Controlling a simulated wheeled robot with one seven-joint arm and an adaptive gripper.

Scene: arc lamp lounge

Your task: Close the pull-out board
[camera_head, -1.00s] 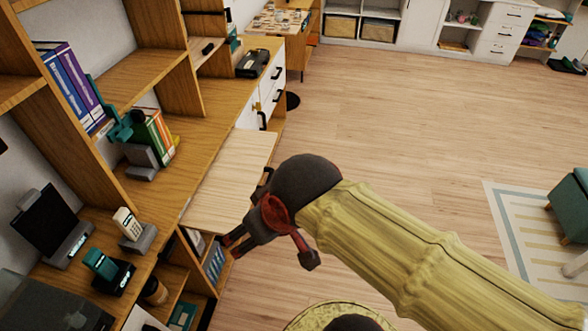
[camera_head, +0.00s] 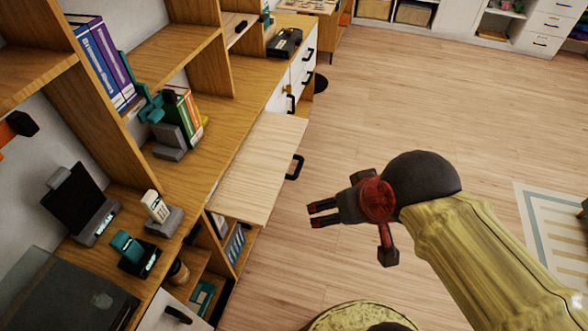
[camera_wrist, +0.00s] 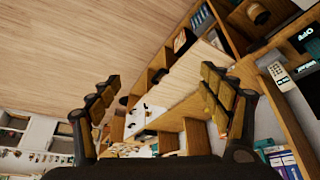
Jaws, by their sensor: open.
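The pull-out board (camera_head: 258,168) is a pale wood panel that sticks out from the desk front in the head view. A black handle (camera_head: 295,167) is on its outer edge. My gripper (camera_head: 312,214) is open and empty, to the right of the board's near corner and apart from it, over the floor side. In the wrist view my gripper's two fingers (camera_wrist: 168,95) are spread wide. The board (camera_wrist: 200,72) shows between and beyond them, partly covered by the right finger.
The wooden desk (camera_head: 205,148) carries a handset (camera_head: 155,205), a dark tablet stand (camera_head: 82,215) and book rows (camera_head: 105,62). White drawers (camera_head: 303,70) stand beyond the board. Open wood floor (camera_head: 420,110) lies to the right, with a striped rug (camera_head: 545,235).

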